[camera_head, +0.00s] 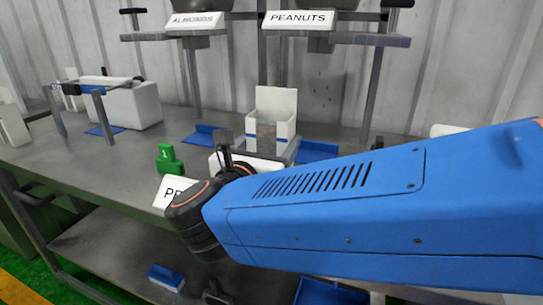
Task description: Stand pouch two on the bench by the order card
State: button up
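My blue arm reaches in from the right, and its black wrist joint hides part of the bench front. Dark finger-like parts (226,148) show just beyond the wrist and look like my gripper; how wide it is open is unclear. A white open-fronted holder (276,102) with a greyish clear front stands on the bench behind my gripper. I cannot make out a pouch marked two; a white shape (258,166) beside the dark parts is mostly covered.
A green block marked 1 (169,158) stands on the grey bench (110,165) near the card. Blue trays (204,135) lie farther back. A white box (131,104) stands at left. Signs read ALMONDS (195,21) and PEANUTS (298,19) above. The bench's left front is clear.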

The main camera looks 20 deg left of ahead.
jog(key=shift+f, duration=1.65)
jog(key=shift+f, duration=0.15)
jog(key=o, duration=1.8)
jog(key=shift+s, duration=0.15)
jog(key=s, duration=1.1)
jog(key=shift+s+d, duration=0.35)
jog(key=shift+s, duration=0.1)
